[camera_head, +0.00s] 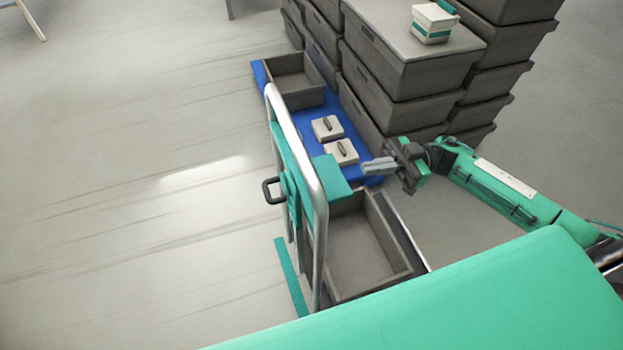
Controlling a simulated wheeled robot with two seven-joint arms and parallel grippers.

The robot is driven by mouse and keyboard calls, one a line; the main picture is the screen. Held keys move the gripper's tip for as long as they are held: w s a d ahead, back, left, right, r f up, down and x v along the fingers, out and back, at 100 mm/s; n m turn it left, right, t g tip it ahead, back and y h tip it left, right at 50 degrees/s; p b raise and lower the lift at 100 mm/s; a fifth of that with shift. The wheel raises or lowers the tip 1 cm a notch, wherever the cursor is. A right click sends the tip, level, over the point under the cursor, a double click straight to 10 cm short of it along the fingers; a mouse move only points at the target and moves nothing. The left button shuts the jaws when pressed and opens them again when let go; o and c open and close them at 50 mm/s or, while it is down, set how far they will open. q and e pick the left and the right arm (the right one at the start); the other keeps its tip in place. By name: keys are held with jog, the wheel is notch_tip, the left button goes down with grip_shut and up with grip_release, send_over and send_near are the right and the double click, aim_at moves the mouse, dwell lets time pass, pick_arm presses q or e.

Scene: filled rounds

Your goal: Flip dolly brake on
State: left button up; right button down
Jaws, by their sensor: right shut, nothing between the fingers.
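The dolly has a blue deck (315,122) and an upright silver tube handle (300,150) with teal panels. A dark loop (271,190) sticks out from the left side of the handle's teal panel. A teal strip (290,278) lies low by the handle's foot. I cannot tell which part is the brake. My right gripper (372,168) is shut and empty, to the right of the handle, its fingers pointing left near the teal panel's corner and the deck. I cannot tell whether it touches anything. My left gripper is not in view.
An open grey crate (296,98) stands at the deck's far end, beside two white boxes (327,128) (342,151) with dark handles. Another open grey crate (400,272) is nearer. Tall stacks of grey crates (370,60) stand behind, a white-teal box (433,24) on top. The left floor is clear.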

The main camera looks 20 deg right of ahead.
jog(key=shift+s+r, duration=0.1)
